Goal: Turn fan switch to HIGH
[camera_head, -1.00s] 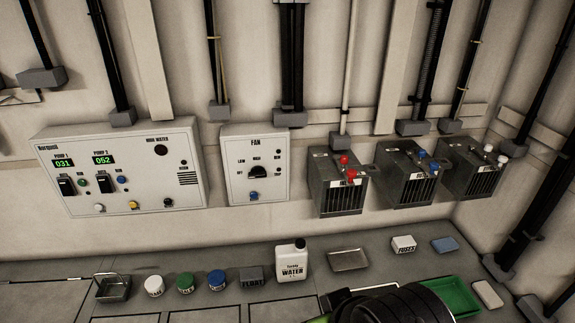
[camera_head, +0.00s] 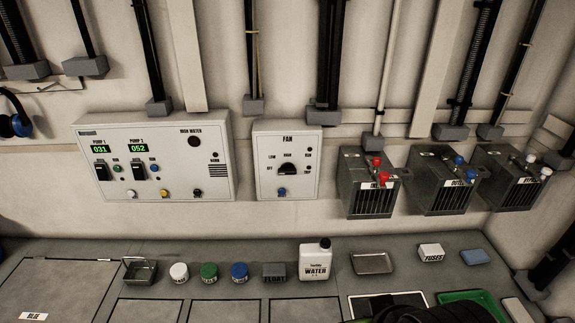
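The fan box (camera_head: 287,185) is a white panel on the wall, marked FAN, in the middle of the head view. Its black rotary switch (camera_head: 287,169) sits at the centre of the panel, with small labels around it. The labels OFF, LOW and HIGH are small, and I cannot tell for certain which one the knob points to. My gripper is not in view; only a dark part of my arm shows at the bottom right edge.
A pump panel (camera_head: 150,185) hangs to the left of the fan box. On the bench below stand a water jug (camera_head: 315,262), several round caps, a metal basket (camera_head: 139,270) and a green tray (camera_head: 470,297).

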